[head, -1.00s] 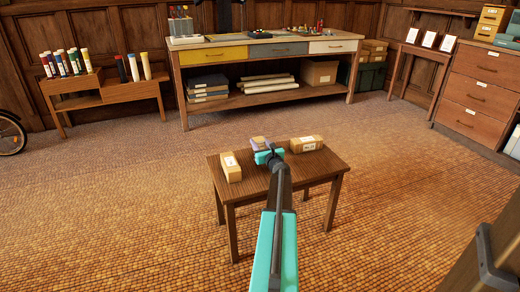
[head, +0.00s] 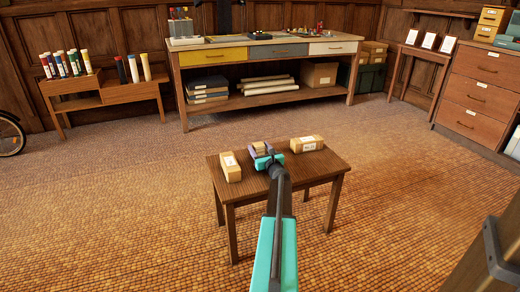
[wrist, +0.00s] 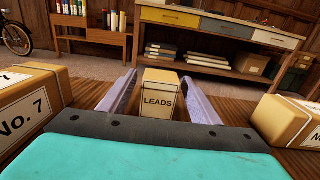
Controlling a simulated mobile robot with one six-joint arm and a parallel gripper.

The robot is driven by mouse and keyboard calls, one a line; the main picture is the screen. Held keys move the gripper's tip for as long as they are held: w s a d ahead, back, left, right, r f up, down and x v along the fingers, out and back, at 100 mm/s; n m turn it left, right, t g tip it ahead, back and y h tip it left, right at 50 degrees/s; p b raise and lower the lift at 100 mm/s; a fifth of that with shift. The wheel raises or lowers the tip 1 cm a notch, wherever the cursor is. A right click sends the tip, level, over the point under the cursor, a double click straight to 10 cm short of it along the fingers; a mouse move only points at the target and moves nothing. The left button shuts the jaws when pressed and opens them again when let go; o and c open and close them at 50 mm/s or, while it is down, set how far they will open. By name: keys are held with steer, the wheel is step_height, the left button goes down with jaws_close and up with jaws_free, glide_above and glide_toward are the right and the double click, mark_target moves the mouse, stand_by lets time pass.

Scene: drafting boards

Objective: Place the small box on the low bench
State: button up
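The small box (wrist: 158,98) is tan and labelled "LEADS". It stands upright between my gripper's two pale purple fingers, with a narrow gap beside it in the wrist view; its lower edge is partly hidden by the gripper body. In the head view the small box (head: 260,147) shows between the fingers, over the middle of the low bench (head: 312,170), a small dark wooden one with four legs. My gripper (head: 263,152) reaches over the bench top from the front and looks open. Whether the box bears fully on the wood is hard to tell.
On the bench a box marked "No. 7" (wrist: 32,100) lies left of my gripper, and another tan box (wrist: 290,120) lies right; both stand clear of the fingers. A long drafting table (head: 265,55) is behind. The floor around the bench is open.

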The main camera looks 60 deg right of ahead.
steer(key=shift+r, duration=0.15)
steer(key=shift+s+a, duration=0.1)
steer(key=shift+p+v, duration=1.3)
steer(key=shift+v, duration=4.6)
steer(key=shift+r, duration=0.15)
